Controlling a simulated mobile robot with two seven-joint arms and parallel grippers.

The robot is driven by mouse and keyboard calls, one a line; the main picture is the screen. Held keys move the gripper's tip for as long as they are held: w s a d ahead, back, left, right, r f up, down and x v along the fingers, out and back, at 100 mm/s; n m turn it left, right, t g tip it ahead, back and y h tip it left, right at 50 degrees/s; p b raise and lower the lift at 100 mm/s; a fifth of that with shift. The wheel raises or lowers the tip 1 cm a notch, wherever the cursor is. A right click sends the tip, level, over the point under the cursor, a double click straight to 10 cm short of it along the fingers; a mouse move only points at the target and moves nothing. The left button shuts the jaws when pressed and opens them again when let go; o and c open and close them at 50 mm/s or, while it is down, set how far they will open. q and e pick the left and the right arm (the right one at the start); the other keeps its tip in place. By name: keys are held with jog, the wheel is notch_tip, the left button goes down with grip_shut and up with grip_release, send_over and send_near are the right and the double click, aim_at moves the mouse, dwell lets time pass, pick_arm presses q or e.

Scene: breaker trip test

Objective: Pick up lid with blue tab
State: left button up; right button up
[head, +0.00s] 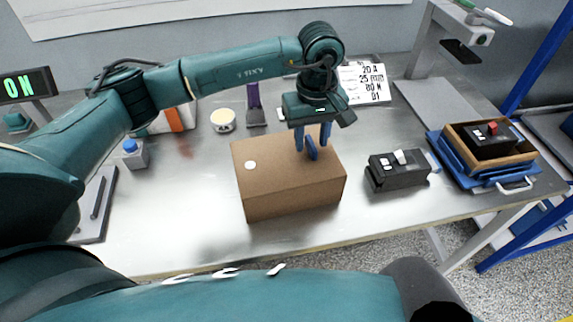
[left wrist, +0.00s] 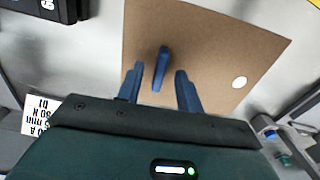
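The lid (head: 270,160) is the flat brown top of a cardboard-coloured box (head: 295,198) on the metal bench. The blue tab (head: 311,150) stands upright on the lid, right of its middle. A white round spot marks the lid's left part. My left gripper (head: 312,139) points down over the lid, with its blue fingers apart around the tab's position. In the left wrist view the tab (left wrist: 162,68) shows between and slightly beyond the open fingertips (left wrist: 160,78), apparently touching neither. The lid (left wrist: 215,40) fills the middle there. My right gripper is not seen.
A black breaker (head: 398,170) lies right of the box. Another with a red switch (head: 488,138) sits in a wooden tray (head: 530,152) on a blue one. A white printed card (head: 363,84), a round tub (head: 222,121) and a purple-topped stand (head: 254,100) are behind. An ON display (head: 22,86) is left.

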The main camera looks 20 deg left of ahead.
pick_arm(q)
jog(key=shift+c, duration=0.3)
grip_shut()
dwell(0.3)
